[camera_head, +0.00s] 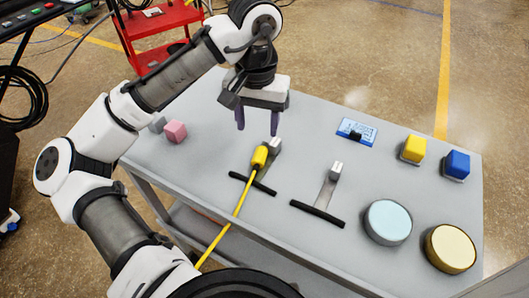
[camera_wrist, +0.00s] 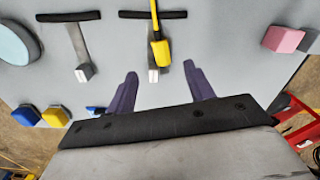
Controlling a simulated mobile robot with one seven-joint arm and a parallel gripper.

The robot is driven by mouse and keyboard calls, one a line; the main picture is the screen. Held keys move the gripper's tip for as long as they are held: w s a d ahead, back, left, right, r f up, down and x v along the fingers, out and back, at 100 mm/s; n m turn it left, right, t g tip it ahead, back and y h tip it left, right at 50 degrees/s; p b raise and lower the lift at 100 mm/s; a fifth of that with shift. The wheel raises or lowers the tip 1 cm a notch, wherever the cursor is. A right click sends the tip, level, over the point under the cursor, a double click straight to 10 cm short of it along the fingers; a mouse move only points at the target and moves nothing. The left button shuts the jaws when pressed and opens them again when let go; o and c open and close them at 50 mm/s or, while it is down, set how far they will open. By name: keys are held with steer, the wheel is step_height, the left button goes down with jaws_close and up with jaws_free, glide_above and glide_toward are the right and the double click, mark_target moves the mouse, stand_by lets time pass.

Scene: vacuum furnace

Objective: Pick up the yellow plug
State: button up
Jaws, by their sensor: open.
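The yellow plug (camera_head: 259,158) is on the grey table, with a yellow cable (camera_head: 225,229) running from it over the front edge. It lies against a metal block (camera_head: 275,144) on a grey strip; whether it is inserted I cannot tell. In the wrist view the plug (camera_wrist: 161,53) shows just beyond my fingertips, its end beside the metal block (camera_wrist: 153,76). My gripper (camera_head: 257,127) is open and empty, pointing down above the table, a little behind the plug. In the wrist view its purple fingers (camera_wrist: 160,71) are spread apart.
A second metal block (camera_head: 336,169) on a strip stands right of the plug. Pink (camera_head: 175,131), yellow (camera_head: 414,149) and blue (camera_head: 457,164) blocks, a blue board (camera_head: 356,132) and two round discs (camera_head: 388,222) lie around. A red cart (camera_head: 160,35) stands behind.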

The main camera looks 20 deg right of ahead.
mark_target(259, 156)
steer(key=f, duration=0.5)
steer(key=f+p, duration=0.1)
steer(key=f, duration=0.5)
steer(key=shift+w+d, duration=0.15)
steer(key=shift+w, duration=0.05)
steer(key=c, duration=1.1)
steer(key=shift+c, duration=0.2)
steer(key=shift+r, duration=0.1)
jaws_close()
